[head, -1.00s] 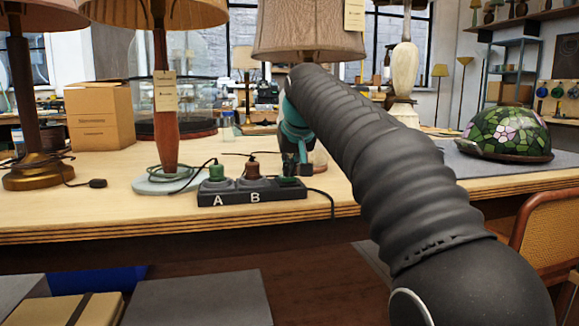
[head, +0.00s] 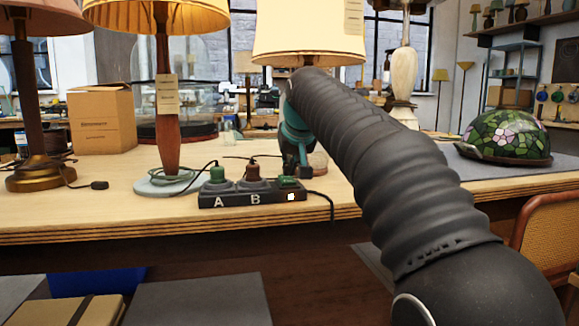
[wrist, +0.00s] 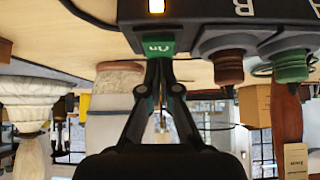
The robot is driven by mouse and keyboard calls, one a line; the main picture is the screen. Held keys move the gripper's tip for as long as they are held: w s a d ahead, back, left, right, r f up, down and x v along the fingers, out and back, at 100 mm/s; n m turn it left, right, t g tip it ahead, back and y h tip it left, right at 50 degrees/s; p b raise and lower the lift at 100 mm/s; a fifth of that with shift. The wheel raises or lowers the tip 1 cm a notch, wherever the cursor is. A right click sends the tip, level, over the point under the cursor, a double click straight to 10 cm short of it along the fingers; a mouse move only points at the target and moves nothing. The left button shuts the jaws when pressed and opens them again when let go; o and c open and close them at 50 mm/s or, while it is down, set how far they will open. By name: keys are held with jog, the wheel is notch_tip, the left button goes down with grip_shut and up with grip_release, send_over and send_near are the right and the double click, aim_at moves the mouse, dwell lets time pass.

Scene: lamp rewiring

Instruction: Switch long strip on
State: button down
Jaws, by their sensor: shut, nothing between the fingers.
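The long black power strip (head: 252,195) lies near the bench's front edge, with sockets marked A and B. A green plug (head: 217,173) sits in A and a brown plug (head: 253,171) in B. At its right end is a green rocker switch (head: 289,182), also seen in the wrist view (wrist: 155,46). A small indicator light (head: 291,197) beside it glows. My gripper (wrist: 158,64) is shut and empty, its tips at the switch's edge; I cannot tell whether they touch it. In the head view my arm partly hides the gripper.
The wooden-stemmed lamp (head: 167,110) and the lamp (head: 308,38) behind my arm have glowing shades. A bronze-based lamp (head: 38,172) and a cardboard box (head: 100,120) stand left. A stained-glass shade (head: 508,137) lies right. A chair (head: 548,235) stands at the front right.

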jog(key=shift+r, duration=0.15)
jog(key=p+v, duration=0.4)
jog(key=v, duration=0.9)
jog(key=shift+w+r, duration=0.15)
jog(key=shift+w, duration=0.05)
